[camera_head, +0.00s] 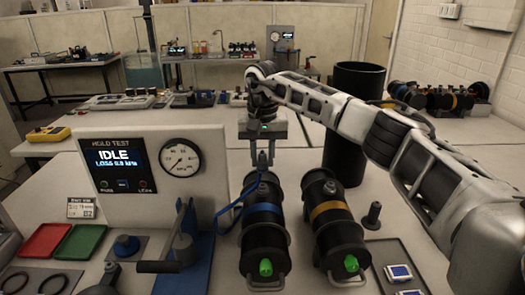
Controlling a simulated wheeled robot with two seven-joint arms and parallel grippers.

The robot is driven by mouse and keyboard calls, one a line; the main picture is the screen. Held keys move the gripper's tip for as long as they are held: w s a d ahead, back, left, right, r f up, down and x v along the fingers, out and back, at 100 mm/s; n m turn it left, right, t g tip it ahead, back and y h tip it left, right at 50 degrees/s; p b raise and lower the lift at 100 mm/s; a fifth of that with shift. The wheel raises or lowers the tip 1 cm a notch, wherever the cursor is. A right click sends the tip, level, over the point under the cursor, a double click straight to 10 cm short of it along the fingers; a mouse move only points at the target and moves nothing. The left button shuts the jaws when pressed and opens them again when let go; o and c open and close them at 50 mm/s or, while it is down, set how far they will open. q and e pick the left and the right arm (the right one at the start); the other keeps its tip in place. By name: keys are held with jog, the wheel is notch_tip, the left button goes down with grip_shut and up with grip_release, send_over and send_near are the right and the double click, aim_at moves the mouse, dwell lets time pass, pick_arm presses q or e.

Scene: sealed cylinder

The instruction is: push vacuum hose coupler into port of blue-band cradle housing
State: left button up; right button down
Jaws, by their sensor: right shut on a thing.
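The blue-band cradle housing (262,237) is a black cylinder with a blue band and a green cap at its near end. It lies in a cradle on the white bench, left of a yellow-band cylinder (332,222). My right gripper (263,161) points down over the far part of the blue-band housing, shut on the small vacuum hose coupler (262,177). A thin blue hose (237,205) runs from the coupler down to the left. The coupler is at or just above the housing top; I cannot tell whether it is in the port. My left gripper is not in view.
The hold-test box (155,172), with an IDLE screen and gauge, stands left. A lever clamp (180,243) is in front of it. A tall black cylinder (350,115) stands behind the yellow-band cylinder. Red (44,241) and green (79,245) trays lie at left.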

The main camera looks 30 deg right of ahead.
aim_at(263, 172)
jog(key=shift+f+b, duration=0.4)
jog(key=shift+f, duration=1.65)
jog(key=shift+p, duration=0.45)
dwell(0.3)
jog(key=shift+s, duration=0.1)
jog(key=c, duration=1.1)
grip_release()
jog(key=shift+o, duration=0.2)
notch_tip(263, 172, up, 16)
jog(key=b, duration=0.1)
jog(key=shift+b, duration=0.35)
